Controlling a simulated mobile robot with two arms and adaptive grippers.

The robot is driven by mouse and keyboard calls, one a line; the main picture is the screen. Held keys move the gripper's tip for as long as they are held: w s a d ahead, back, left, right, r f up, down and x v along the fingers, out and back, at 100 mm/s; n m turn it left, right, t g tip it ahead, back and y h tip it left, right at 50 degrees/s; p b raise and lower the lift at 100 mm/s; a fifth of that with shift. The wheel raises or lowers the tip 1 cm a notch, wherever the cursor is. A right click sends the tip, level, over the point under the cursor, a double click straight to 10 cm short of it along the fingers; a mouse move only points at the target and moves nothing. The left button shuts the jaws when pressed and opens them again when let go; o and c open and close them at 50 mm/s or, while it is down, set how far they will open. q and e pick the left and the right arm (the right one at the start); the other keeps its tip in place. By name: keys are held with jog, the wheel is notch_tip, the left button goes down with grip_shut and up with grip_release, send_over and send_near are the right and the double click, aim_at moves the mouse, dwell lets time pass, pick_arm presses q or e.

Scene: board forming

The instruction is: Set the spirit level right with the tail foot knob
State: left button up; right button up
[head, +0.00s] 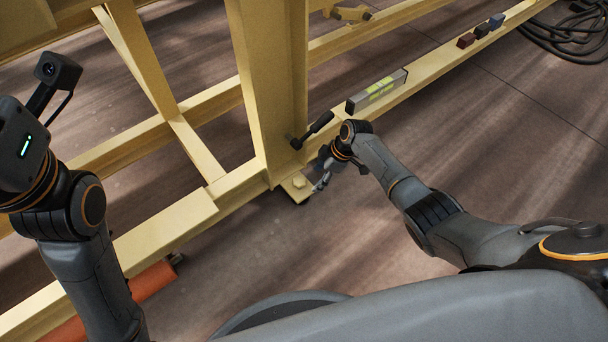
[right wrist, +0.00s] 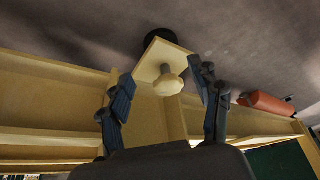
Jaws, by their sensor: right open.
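The spirit level (head: 377,91), grey with yellow-green windows, lies on the yellow beam right of the upright post. The tail foot knob is a pale, faceted knob (right wrist: 168,83) under a square yellow foot plate (right wrist: 160,57) in the right wrist view. The foot plate also shows at the post's base in the head view (head: 296,189). My right gripper (right wrist: 164,80) is open, with a dark finger to each side of the knob in that view; I cannot tell whether they touch it. In the head view it (head: 322,176) is beside the foot. My left gripper is out of view.
A black-handled lever (head: 313,130) sticks out from the post just above my right gripper. Several small dark blocks (head: 481,30) stand farther along the beam. An orange-red roller (head: 152,281) lies low at left. Black cables (head: 575,32) lie at upper right.

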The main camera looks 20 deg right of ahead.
jog(key=s+d, duration=0.2)
jog(key=d, duration=0.4)
jog(key=shift+s+d, duration=0.25)
jog(key=shift+s, duration=0.1)
